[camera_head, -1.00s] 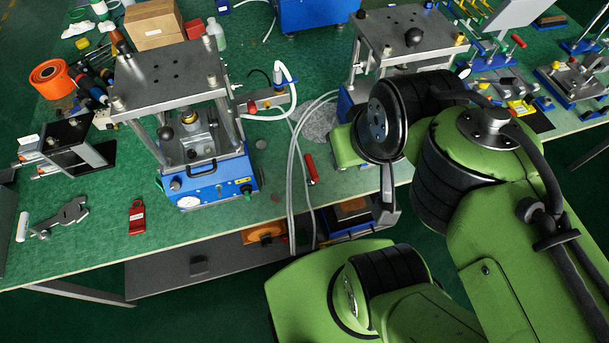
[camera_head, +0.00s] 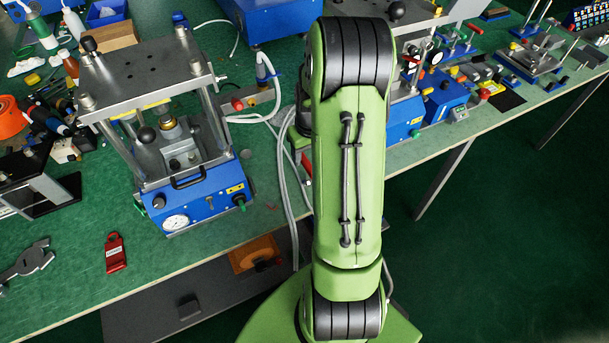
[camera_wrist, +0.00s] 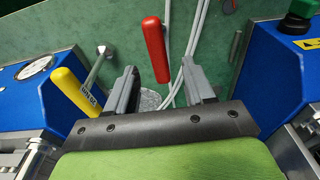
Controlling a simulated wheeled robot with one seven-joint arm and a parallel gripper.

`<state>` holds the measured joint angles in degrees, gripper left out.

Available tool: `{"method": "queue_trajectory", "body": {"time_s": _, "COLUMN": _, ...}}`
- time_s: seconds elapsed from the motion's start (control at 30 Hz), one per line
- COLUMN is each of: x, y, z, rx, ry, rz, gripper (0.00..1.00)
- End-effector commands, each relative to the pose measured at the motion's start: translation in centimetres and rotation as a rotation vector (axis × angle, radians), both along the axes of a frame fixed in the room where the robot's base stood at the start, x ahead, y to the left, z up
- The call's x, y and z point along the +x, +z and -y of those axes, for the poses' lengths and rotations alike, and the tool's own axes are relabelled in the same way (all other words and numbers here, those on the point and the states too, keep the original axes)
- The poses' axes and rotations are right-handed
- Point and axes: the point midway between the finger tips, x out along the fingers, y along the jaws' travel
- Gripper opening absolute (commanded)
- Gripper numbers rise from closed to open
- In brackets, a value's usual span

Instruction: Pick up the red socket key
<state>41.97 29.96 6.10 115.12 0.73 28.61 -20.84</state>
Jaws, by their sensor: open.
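A red handle (camera_wrist: 155,48), which looks like the red socket key, lies on the green bench top in the wrist view. Its near end shows between the fingertips of my open, empty gripper (camera_wrist: 160,76), and the rest extends beyond them. The fingers stand apart on either side, and no contact shows. I cannot tell the height gap. In the head view only a bit of red (camera_head: 306,161) shows beside my arm, which hides my gripper and most of the handle.
A yellow-handled tool (camera_wrist: 72,92) with a metal shaft lies left of my fingers. Blue press bases flank the gripper on both sides. Grey hoses (camera_wrist: 193,40) run close to the red handle. A red tag (camera_head: 115,253) lies at the bench's front left.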

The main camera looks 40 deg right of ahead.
Motion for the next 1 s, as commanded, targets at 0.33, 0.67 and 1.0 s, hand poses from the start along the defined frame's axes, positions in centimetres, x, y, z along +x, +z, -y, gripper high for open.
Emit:
{"method": "queue_trajectory", "body": {"time_s": 0.33, "x": 0.1, "y": -5.6, "z": 0.1, "rx": 0.003, "ry": -0.001, "rz": -0.002, "gripper": 0.53}}
{"method": "queue_trajectory", "body": {"time_s": 0.67, "x": 0.4, "y": -6.6, "z": 0.2, "rx": 0.000, "ry": 0.000, "rz": 0.001, "gripper": 0.52}}
{"method": "queue_trajectory", "body": {"time_s": 1.0, "x": 0.4, "y": -6.6, "z": 0.2, "rx": 0.000, "ry": 0.000, "rz": 0.001, "gripper": 0.00}}
